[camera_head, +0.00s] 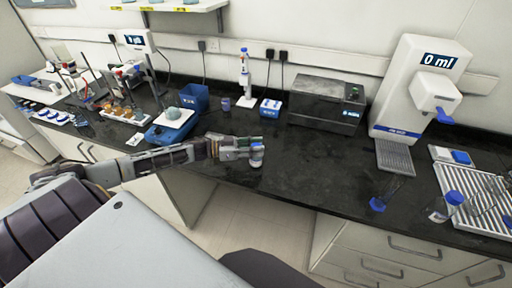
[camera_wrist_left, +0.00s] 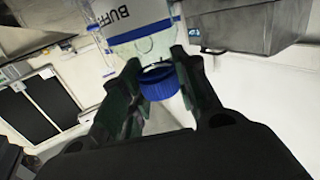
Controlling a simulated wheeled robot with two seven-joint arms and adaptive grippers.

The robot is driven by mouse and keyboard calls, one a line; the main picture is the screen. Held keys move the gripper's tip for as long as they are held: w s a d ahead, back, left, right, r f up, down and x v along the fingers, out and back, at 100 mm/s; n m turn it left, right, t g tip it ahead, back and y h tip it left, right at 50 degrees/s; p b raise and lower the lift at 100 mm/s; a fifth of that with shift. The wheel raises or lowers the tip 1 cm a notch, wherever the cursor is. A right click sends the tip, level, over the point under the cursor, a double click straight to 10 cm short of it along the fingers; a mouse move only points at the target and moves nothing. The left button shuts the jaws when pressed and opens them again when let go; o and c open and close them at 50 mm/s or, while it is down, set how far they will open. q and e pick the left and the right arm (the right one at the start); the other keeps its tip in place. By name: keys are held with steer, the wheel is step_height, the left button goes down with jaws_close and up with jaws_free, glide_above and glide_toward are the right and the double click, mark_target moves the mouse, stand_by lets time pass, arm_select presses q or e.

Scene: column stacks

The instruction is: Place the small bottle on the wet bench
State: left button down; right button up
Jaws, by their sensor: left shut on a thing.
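The small bottle (camera_head: 257,158) is in my left gripper (camera_head: 245,147), at the bench's front edge in the head view. In the left wrist view the bottle (camera_wrist_left: 142,45) is clear, with a blue cap (camera_wrist_left: 158,82) and a label starting "BUFF". My left gripper (camera_wrist_left: 155,95) is shut on it near the cap. The black bench top (camera_head: 295,160) runs across the head view. I cannot tell whether the bottle's base touches it. My right gripper is not in view.
A grey box device (camera_head: 325,103) and a blue-white block (camera_head: 270,107) stand at the back. A white dispenser reading "0 ml" (camera_head: 415,90) stands right. A blue balance (camera_head: 172,125) stands left. The middle bench is clear.

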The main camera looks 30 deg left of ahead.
arm_select(q)
steer(key=c, duration=1.1)
jaws_free()
steer(key=shift+s+a, duration=0.1)
steer(key=shift+a, duration=0.05)
steer(key=shift+p+v, duration=0.5)
steer(key=shift+v, duration=5.35)
